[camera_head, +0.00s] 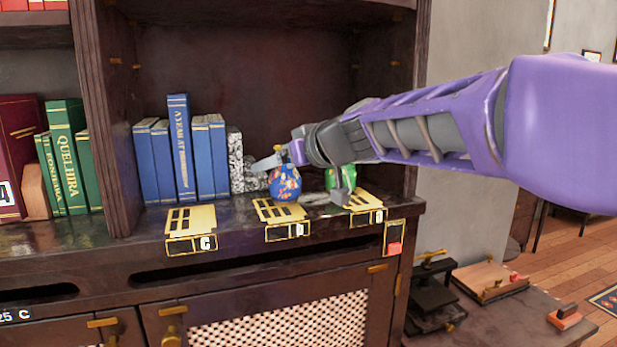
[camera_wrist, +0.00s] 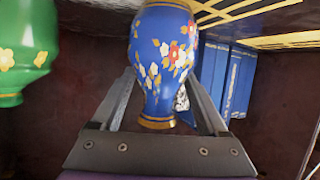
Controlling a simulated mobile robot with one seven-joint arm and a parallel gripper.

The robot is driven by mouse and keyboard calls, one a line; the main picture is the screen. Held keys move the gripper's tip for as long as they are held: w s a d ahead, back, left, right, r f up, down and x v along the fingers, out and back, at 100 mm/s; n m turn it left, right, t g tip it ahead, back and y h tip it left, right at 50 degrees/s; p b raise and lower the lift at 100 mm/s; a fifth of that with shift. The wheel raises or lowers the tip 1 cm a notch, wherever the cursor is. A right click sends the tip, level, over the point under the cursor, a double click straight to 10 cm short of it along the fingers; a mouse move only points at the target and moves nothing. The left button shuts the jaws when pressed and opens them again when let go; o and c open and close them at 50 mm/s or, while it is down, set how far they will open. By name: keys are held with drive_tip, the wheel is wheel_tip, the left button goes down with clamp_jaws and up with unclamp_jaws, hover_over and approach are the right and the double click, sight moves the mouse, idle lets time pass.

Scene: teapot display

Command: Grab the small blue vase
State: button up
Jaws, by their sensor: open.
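The small blue vase (camera_head: 285,184), with red and white flowers, stands on the cabinet ledge near the shelf's right side. In the wrist view the blue vase (camera_wrist: 165,50) appears upside down, between the two fingers of my gripper (camera_wrist: 163,78). My gripper (camera_head: 287,172) reaches in from the right at the vase. It is open, with one finger on each side of the vase and a gap visible near its narrow neck. Part of the vase's top is hidden by my gripper in the head view.
A green vase (camera_head: 346,178) stands just right of the blue one, and also shows in the wrist view (camera_wrist: 22,50). Blue books (camera_head: 178,150) and a speckled bookend (camera_head: 236,160) stand to the left. Yellow label cards (camera_head: 278,210) lie along the front edge.

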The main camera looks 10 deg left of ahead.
drive_tip(key=shift+w+a+f, duration=0.2)
drive_tip(key=shift+w+a, duration=0.1)
drive_tip(key=shift+a, duration=0.05)
clamp_jaws()
idle(0.3)
